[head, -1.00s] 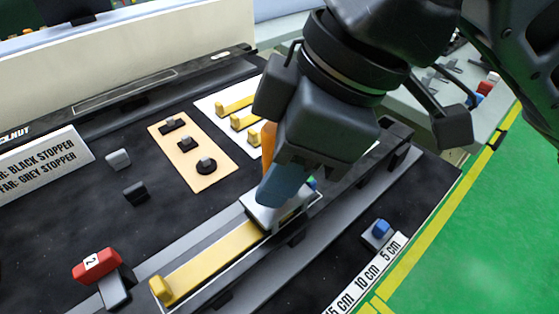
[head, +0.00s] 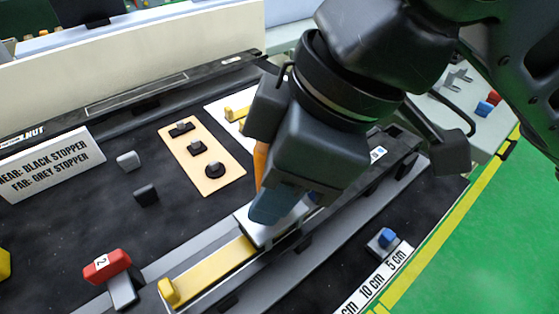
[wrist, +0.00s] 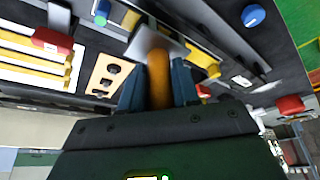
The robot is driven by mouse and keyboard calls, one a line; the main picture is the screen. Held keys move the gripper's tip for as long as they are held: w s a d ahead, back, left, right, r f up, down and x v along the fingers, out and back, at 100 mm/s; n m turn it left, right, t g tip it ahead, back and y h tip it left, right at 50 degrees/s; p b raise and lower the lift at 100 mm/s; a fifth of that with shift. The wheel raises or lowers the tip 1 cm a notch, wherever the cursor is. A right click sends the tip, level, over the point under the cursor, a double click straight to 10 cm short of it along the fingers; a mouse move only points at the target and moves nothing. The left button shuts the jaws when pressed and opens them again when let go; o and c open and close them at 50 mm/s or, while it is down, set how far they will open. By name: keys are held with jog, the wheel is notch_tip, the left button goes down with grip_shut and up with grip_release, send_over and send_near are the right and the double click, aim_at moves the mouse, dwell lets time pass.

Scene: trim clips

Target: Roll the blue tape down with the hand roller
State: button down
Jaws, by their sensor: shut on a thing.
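My gripper (head: 272,205) has blue fingers and is shut on an upright orange handle (wrist: 159,78). The handle also shows beside the fingers in the head view (head: 260,165). A flat silver head (wrist: 148,38) is at the handle's far end; I take this tool for the hand roller, but no roller wheel shows. In the head view the silver head (head: 246,224) is at the yellow strip (head: 215,270) in a grey channel; whether it touches the strip is unclear. I cannot make out any blue tape; the gripper hides part of the channel.
A red clip (head: 106,266) marked 2 stands left of the channel. A tan board (head: 213,170) with black knobs lies behind it. A blue knob (head: 388,237) on a grey base is to the right, near a centimetre scale (head: 372,290). Grey and black stoppers stand on the dark table.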

jog(key=shift+s+a+f+p, duration=0.1)
jog(key=shift+s+a+p, duration=0.25)
jog(key=shift+s+a, duration=0.45)
jog(key=shift+s+a+p, duration=0.35)
jog(key=shift+s+a, duration=0.2)
jog(key=shift+a, duration=0.55)
jog(key=shift+s+a+f+p, duration=0.1)
jog(key=shift+s+a+p, duration=0.25)
jog(key=shift+s+a, duration=0.45)
jog(key=shift+a, duration=0.3)
jog(key=shift+w+d, duration=0.15)
jog(key=shift+w+d+b, duration=0.15)
jog(key=shift+w+d, duration=0.65)
jog(key=shift+d, duration=0.4)
jog(key=shift+w+d+b, duration=0.15)
jog(key=shift+w+d, duration=0.7)
jog(key=shift+d, duration=0.3)
jog(key=shift+w+d+b, duration=0.15)
jog(key=shift+w+d, duration=0.65)
jog(key=shift+d, duration=0.4)
jog(key=shift+r, duration=0.1)
